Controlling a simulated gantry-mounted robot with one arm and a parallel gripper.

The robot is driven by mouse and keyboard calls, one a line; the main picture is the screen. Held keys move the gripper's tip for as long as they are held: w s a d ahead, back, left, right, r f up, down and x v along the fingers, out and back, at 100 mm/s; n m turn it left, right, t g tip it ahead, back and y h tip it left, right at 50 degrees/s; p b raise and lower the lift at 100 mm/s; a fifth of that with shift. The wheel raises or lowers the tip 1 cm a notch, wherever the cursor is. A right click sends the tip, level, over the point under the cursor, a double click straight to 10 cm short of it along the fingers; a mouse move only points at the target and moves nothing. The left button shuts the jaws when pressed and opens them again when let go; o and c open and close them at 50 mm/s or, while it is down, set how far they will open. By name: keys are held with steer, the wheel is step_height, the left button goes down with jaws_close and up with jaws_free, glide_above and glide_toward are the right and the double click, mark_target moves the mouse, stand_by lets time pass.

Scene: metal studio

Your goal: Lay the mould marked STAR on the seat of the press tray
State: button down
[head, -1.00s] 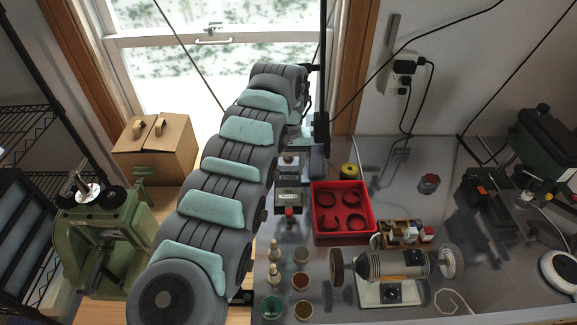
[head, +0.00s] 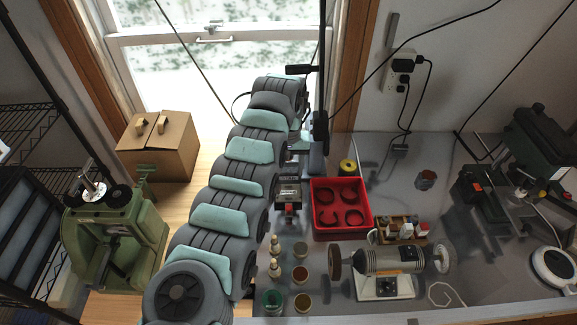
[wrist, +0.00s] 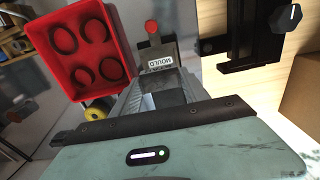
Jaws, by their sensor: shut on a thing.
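The press tray (wrist: 160,62) shows in the wrist view with a white label reading MOULD and a red knob at its far end. Its dark bed runs back under my gripper (wrist: 150,112). In the head view the tray front (head: 289,193) and red knob stand left of the red bin. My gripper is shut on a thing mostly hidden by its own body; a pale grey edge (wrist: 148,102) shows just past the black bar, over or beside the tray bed. I cannot read a STAR mark on it, nor tell whether it touches the seat.
A red bin (head: 315,227) with several dark rings stands right of the tray. A yellow roll (head: 347,167) lies behind it. A bench grinder (head: 388,262), small bottles and pots (head: 301,275) stand in front. A black press column (head: 320,95) rises behind.

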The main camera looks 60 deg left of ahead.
steer(key=shift+f+b, duration=1.9)
steer(key=shift+f, duration=1.85)
steer(key=shift+f, duration=0.35)
steer(key=shift+c, duration=2.4)
jaws_free()
